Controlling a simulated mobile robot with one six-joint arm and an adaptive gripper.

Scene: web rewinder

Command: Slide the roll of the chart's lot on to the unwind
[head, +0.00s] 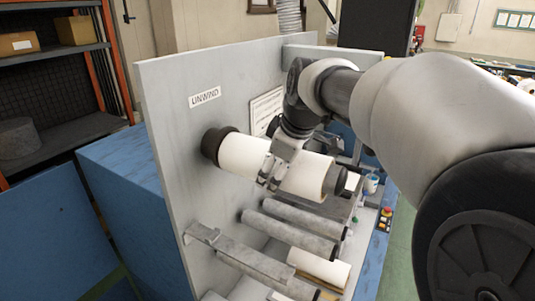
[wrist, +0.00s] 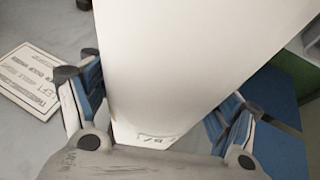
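The white roll (head: 242,155) sits around the unwind shaft, lying level below the UNWIND sign (head: 205,96). Its inner end is at the dark flange (head: 213,146) on the grey panel; I cannot tell whether they touch. The dark shaft end (head: 351,185) shows beyond its outer end. My gripper (head: 270,180) straddles the roll from above. In the wrist view the fingers lie along both sides of the roll (wrist: 190,60), with blue pads seemingly against it. A small label (wrist: 160,137) on the roll is too small to read surely.
A printed placard (head: 266,110) on the panel is partly behind my arm; it also shows in the wrist view (wrist: 35,82). Grey rollers (head: 290,232), a bracket bar (head: 240,258) and another white roll (head: 318,268) lie below. A shelf (head: 50,90) stands left.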

